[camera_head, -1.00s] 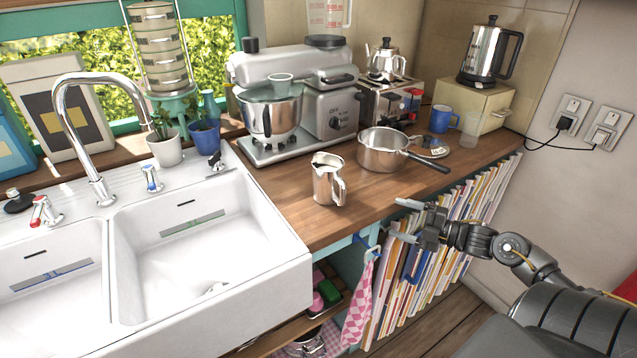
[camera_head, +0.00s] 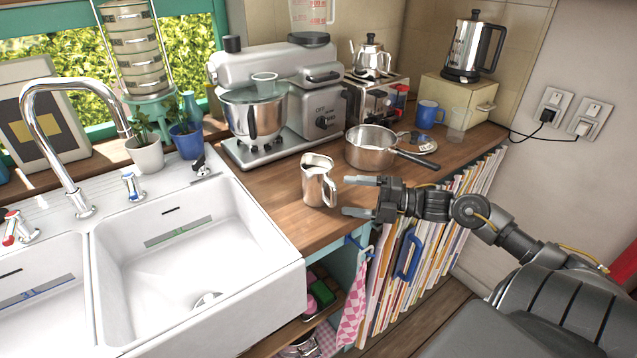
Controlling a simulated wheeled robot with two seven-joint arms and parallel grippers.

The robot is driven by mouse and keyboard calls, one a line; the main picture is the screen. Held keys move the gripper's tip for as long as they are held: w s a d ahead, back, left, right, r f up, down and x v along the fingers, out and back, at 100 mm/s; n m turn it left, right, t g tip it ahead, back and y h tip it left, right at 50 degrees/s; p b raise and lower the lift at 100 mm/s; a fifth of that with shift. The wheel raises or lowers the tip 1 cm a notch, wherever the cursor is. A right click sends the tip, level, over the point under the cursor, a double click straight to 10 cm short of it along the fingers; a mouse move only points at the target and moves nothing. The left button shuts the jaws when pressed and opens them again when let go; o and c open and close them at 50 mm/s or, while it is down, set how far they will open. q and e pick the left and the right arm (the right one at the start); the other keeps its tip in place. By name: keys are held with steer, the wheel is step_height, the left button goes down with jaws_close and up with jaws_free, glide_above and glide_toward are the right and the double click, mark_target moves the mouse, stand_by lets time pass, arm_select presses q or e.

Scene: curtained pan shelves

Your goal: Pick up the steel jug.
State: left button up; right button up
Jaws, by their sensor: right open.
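The steel jug (camera_head: 315,183) stands upright on the wooden counter, between the sink and the saucepan. Its handle faces right, toward my right gripper. My right gripper (camera_head: 348,196) is open and empty, with its two fingers pointing left at the jug's handle side. The fingertips are close to the handle; I cannot tell whether they touch it. My left gripper is not in view.
A steel saucepan (camera_head: 371,149) sits behind and to the right of the jug, its dark handle pointing right. A stand mixer (camera_head: 300,105) stands behind. The white sink (camera_head: 280,262) borders the counter at left. Books (camera_head: 440,225) fill the shelf below.

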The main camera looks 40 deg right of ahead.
mark_target(334, 194)
steer(key=shift+w+a+r, duration=0.15)
steer(key=shift+a, duration=0.1)
steer(key=p+x, duration=0.2)
steer(key=x, duration=0.1)
steer(key=shift+w+a, duration=0.6)
steer(key=c, duration=1.2)
